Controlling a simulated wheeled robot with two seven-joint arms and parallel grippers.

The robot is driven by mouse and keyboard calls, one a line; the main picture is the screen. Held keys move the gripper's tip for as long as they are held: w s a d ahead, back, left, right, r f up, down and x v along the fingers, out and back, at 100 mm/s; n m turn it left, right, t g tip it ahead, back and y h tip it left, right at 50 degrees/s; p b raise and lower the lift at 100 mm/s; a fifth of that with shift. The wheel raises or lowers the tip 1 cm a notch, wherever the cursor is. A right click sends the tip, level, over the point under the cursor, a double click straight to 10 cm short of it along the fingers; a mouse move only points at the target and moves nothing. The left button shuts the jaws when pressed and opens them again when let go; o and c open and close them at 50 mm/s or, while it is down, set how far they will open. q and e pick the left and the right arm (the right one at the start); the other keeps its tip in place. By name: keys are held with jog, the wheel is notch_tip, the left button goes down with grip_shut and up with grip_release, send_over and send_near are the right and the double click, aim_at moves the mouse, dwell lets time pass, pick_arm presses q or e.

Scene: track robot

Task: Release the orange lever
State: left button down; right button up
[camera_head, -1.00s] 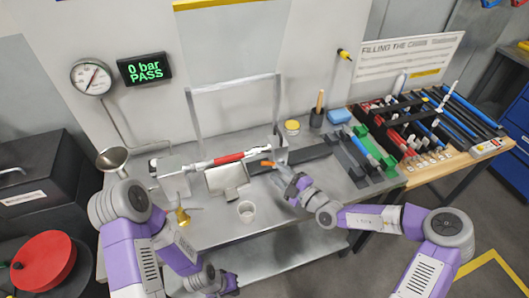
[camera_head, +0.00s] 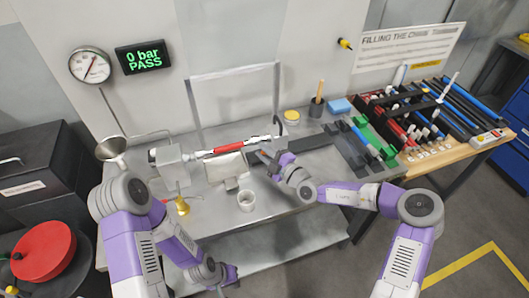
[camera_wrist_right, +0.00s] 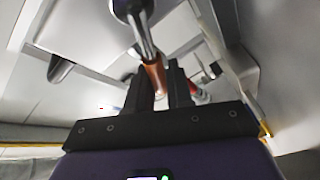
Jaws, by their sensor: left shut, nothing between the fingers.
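The orange lever (camera_wrist_right: 154,75) is at the fingers of my right gripper (camera_wrist_right: 162,85) in the right wrist view. A finger lies on either side of its end, and I cannot tell whether they press on it. In the head view my right gripper (camera_head: 268,157) is at the right end of the clamp fixture (camera_head: 226,168) and covers most of the lever. A red-and-white cylinder (camera_head: 228,148) lies level in the fixture behind it. My left gripper (camera_head: 228,275) is shut and empty, low in front of the bench.
A funnel (camera_head: 111,149) is at the left. The display (camera_head: 143,57) reads "0 bar PASS". A rack of tubes (camera_head: 405,125) fills the right.

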grip_shut()
jog(key=m+p, duration=0.1)
jog(key=r+m+p, duration=0.1)
jog(key=shift+w+d+r+t+p, duration=0.1)
jog(key=shift+d+r+t+p, duration=0.1)
jog(key=shift+d+t+p, duration=0.15)
jog(key=shift+d+r+m+y+p, duration=0.2)
jog(key=shift+r+m+y+p, duration=0.1)
jog(key=shift+m+p, duration=0.2)
jog(key=shift+w+d+r+m+t, duration=0.15)
jog(key=shift+d+m+t, duration=0.1)
jog(key=shift+m+t, duration=0.4)
